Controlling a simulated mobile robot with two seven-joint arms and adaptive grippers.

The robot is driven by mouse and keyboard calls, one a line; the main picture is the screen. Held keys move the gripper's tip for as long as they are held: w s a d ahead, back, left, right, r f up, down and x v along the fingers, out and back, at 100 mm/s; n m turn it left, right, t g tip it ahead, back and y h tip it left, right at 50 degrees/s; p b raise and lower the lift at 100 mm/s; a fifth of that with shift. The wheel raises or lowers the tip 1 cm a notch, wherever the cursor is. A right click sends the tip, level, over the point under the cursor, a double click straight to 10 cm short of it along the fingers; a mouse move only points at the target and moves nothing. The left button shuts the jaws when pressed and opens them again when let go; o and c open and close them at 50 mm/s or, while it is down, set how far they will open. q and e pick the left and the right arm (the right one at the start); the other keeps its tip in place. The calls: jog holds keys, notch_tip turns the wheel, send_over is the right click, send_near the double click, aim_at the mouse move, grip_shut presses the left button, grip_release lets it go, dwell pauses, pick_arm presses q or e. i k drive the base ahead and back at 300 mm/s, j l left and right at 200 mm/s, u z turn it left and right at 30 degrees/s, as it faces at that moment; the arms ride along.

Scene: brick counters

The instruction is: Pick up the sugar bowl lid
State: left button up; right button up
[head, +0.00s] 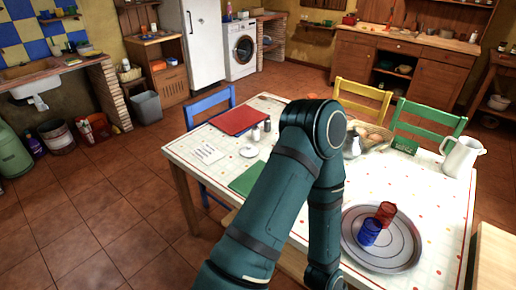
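A small white round thing (249,151) lies on the white patterned table (205,178), between a paper sheet and the shakers. It may be the sugar bowl lid, but it is too small to tell. I cannot make out a sugar bowl. One of my arms rises from the bottom edge, bends above the table and runs back down, hiding the table's middle. Neither gripper shows in the head view.
The table also bears a red folder (240,121), green folder (247,178), egg basket (370,138), white pitcher (461,158) and round metal tray (390,258) with red and blue cups. Blue (211,103), yellow (362,90) and green (428,116) chairs surround it.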

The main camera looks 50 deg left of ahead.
aim_at(249, 150)
jog(key=u, duration=1.8)
jog(key=i+j+z, duration=0.1)
jog(key=z, duration=0.8)
jog(key=j+z, duration=0.7)
jog(key=j, duration=0.25)
jog(key=j+z, duration=0.25)
jog(key=j, duration=0.75)
